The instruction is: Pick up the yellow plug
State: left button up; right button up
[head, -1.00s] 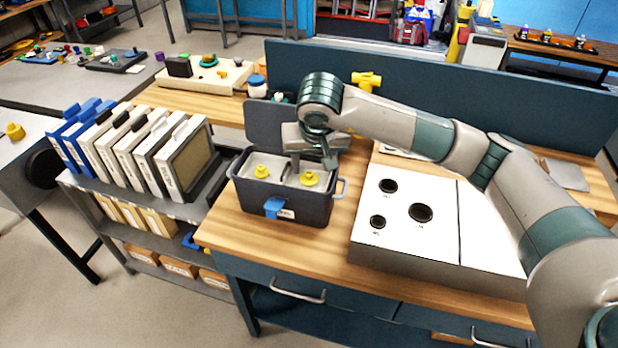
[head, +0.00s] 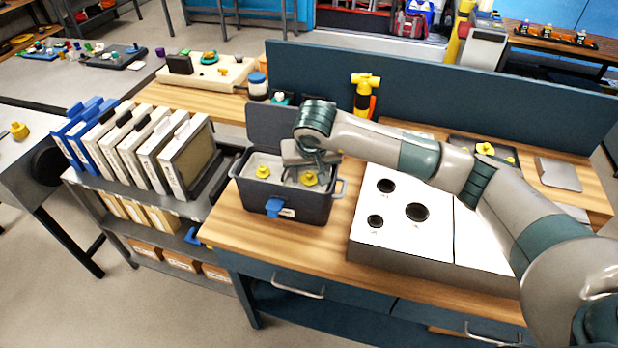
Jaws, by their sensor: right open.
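Two yellow plugs sit in the open dark toolbox (head: 285,205): one on the left (head: 262,172) and one on the right (head: 309,179). My right gripper (head: 314,168) is down over the right half of the box, close to the right plug. It is open, and its fingers are small and partly hidden by my own wrist. I cannot tell whether they touch the plug. The left plug stands clear of the gripper. My left gripper is out of the picture.
A white panel box with round black holes (head: 395,225) stands to the right. White and blue framed filters (head: 150,150) stand in a rack to the left. A yellow-handled tool (head: 364,90) stands behind. The wooden bench front (head: 300,245) is bare.

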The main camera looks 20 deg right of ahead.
aim_at(310, 175)
jog(key=c, duration=0.8)
jog(key=shift+c, duration=0.2)
jog(key=shift+r, duration=0.15)
jog(key=shift+r+b, duration=0.4)
jog(key=shift+b, duration=0.1)
notch_tip(310, 175, up, 3)
jog(key=shift+d+f+b, duration=0.1)
jog(key=shift+d+b, duration=0.05)
jog(key=shift+b, duration=0.9)
jog(key=s+d+r+b, duration=0.4)
jog(key=d+r, duration=0.3)
jog(key=d, duration=0.3)
jog(key=shift+s+d+b, duration=0.15)
jog(key=shift+s+b, duration=0.2)
jog(key=shift+s, duration=0.05)
